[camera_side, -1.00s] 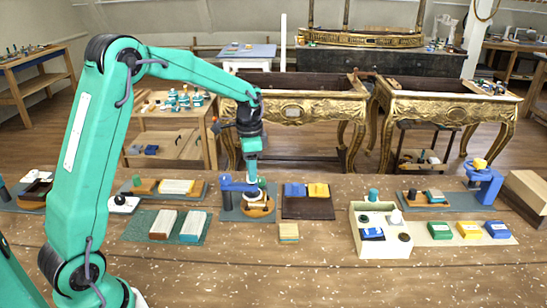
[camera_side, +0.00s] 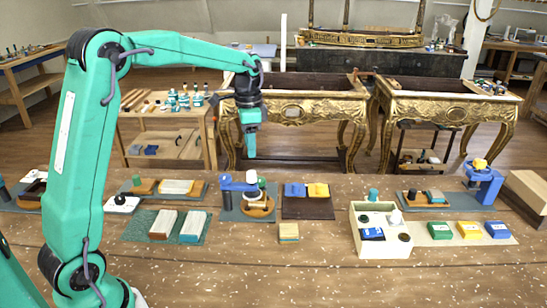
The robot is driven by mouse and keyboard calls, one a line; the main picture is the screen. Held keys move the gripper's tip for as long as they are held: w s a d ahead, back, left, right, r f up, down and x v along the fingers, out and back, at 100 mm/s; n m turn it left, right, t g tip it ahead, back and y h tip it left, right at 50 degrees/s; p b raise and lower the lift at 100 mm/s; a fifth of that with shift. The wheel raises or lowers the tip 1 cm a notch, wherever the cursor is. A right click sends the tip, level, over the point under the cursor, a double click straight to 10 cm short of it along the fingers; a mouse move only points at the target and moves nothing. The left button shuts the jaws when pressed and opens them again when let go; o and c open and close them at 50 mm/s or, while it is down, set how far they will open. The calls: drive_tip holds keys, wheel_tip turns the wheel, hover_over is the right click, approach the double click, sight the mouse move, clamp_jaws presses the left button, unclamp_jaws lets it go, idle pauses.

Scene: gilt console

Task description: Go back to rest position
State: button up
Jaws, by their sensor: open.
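My gripper (camera_side: 251,152) hangs from my green arm above the workbench, pointing down and empty. It is in the upper middle of the side view, apart from everything on the bench. Below it stands a blue fixture (camera_side: 228,184) with a round wooden base (camera_side: 258,208) on a dark mat. A white rounded piece (camera_side: 252,177) shows at the fixture. The gap between the fingers is too small to make out clearly from here.
On the bench (camera_side: 300,270) are a dark tray (camera_side: 308,208) with blue and yellow blocks, a small block stack (camera_side: 288,232), a cream box (camera_side: 366,243) and a green mat (camera_side: 138,226). A blue fixture (camera_side: 486,186) stands right. The front of the bench is mostly clear.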

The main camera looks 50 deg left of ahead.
drive_tip(key=s+d+r+n+t, duration=0.3)
drive_tip(key=s+d+r, duration=0.3)
drive_tip(key=s, duration=0.5)
drive_tip(key=s+d+f+n+t, duration=0.2)
drive_tip(key=s+d+n, duration=0.1)
drive_tip(key=s, duration=1)
drive_tip(key=shift+d+t, duration=0.3)
drive_tip(key=shift+d, duration=0.3)
drive_tip(key=shift+s+f, duration=0.1)
